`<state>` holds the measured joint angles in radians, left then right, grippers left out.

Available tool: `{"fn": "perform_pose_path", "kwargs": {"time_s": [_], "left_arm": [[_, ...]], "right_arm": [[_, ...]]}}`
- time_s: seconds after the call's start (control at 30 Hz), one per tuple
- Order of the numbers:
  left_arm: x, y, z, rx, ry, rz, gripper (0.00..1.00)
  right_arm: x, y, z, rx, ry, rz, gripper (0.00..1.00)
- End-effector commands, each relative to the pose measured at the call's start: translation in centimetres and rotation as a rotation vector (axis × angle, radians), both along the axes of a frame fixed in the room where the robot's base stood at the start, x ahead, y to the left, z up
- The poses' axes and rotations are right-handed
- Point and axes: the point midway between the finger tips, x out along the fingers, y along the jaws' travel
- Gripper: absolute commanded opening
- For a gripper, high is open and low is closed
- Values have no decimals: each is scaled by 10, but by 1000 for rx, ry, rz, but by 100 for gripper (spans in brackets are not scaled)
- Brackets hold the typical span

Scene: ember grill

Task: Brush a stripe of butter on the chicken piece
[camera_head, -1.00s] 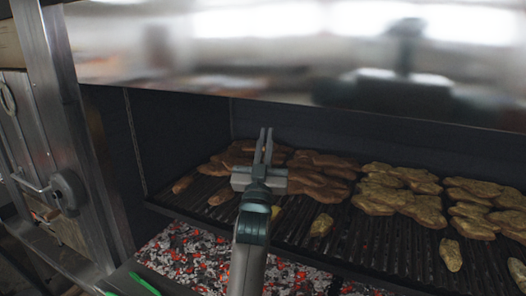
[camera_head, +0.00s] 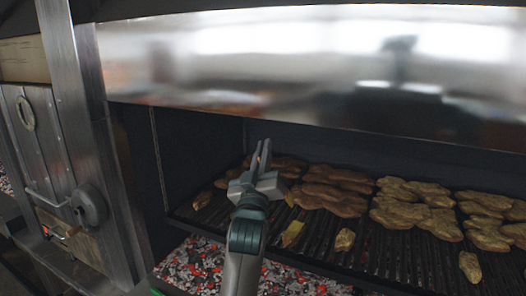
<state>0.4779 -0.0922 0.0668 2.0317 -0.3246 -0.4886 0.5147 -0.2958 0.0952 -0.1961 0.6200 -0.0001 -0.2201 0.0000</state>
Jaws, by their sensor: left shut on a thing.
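My left gripper (camera_head: 262,152) reaches up from the bottom centre over the left part of the grill. Its jaws are shut on a thin brownish thing, mostly hidden between the fingers; I cannot tell its shape. A small piece (camera_head: 292,234) with a yellow patch lies on the grate just right of my left arm, apart from the gripper. A plain tan piece (camera_head: 344,240) lies to its right. A small yellow spot (camera_head: 290,199) shows beside the gripper, partly hidden. I cannot tell which piece is the chicken piece. My right gripper is not in view.
Dark brown meat (camera_head: 335,190) and paler pieces (camera_head: 402,208) cover the back of the dark grate (camera_head: 395,258). Glowing coals (camera_head: 197,262) lie below at the front. A shiny metal hood (camera_head: 300,60) overhangs the back. A steel post (camera_head: 85,130) stands at left.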

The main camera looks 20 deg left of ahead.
Motion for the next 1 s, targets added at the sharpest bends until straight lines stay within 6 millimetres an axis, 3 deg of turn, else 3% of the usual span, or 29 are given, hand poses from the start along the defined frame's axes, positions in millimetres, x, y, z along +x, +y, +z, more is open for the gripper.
{"fn": "perform_pose_path", "kwargs": {"time_s": [0.43,0.63,1.0], "left_arm": [[0,0,-39,1,2,1,0],[0,0,-48,2,1,0,0],[0,0,-48,2,0,1,0]], "right_arm": [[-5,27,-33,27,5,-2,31],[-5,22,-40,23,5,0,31],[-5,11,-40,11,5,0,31]]}}
